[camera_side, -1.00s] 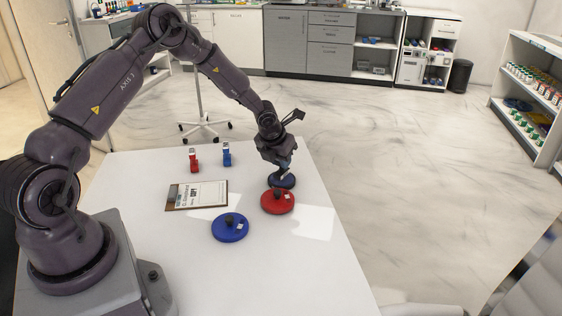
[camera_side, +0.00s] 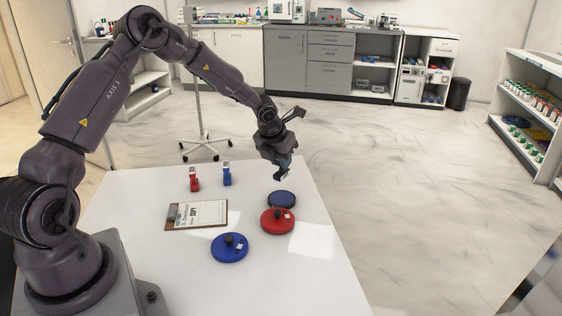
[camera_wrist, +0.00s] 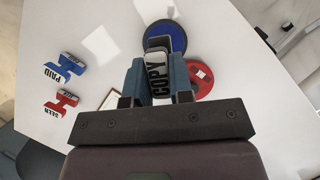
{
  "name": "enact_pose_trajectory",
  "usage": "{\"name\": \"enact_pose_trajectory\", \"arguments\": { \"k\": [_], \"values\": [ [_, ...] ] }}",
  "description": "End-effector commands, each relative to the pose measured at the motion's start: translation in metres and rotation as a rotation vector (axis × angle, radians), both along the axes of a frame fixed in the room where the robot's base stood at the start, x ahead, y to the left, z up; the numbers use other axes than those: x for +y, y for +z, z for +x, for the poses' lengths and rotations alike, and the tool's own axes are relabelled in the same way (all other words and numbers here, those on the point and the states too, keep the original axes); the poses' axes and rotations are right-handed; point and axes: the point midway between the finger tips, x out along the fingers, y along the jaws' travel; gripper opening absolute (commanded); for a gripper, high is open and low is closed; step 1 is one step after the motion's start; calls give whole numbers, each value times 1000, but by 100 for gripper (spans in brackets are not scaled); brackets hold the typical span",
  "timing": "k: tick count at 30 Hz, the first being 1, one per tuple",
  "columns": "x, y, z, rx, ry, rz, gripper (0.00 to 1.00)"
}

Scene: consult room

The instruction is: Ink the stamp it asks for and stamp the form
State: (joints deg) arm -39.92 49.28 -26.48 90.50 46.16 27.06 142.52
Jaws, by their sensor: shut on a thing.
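My gripper (camera_side: 281,163) is shut on the COPY stamp (camera_wrist: 156,77), whose white label faces the wrist camera. It holds the stamp in the air above the open dark blue ink pad (camera_side: 282,199), apart from it. The pad also shows behind the stamp in the wrist view (camera_wrist: 178,33). The form (camera_side: 203,213) lies on a brown clipboard left of the pads, with COPY readable on it. A red stamp (camera_side: 194,181), marked SEEN in the wrist view (camera_wrist: 62,103), and a blue stamp (camera_side: 227,175), marked PAID there (camera_wrist: 66,67), stand behind the form. The held stamp's underside is hidden.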

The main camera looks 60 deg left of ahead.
Motion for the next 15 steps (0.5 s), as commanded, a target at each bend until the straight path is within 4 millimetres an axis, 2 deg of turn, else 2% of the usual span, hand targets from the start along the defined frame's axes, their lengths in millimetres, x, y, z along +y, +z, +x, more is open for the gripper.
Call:
{"name": "enact_pose_trajectory", "arguments": {
  "k": [4,8,11,15],
  "values": [
    [1,1,0,-1,2,1,6],
    [16,1,-11,2,33,1,6],
    [27,-2,-28,2,149,4,6],
    [40,-7,-53,3,391,5,6]
  ]
}}
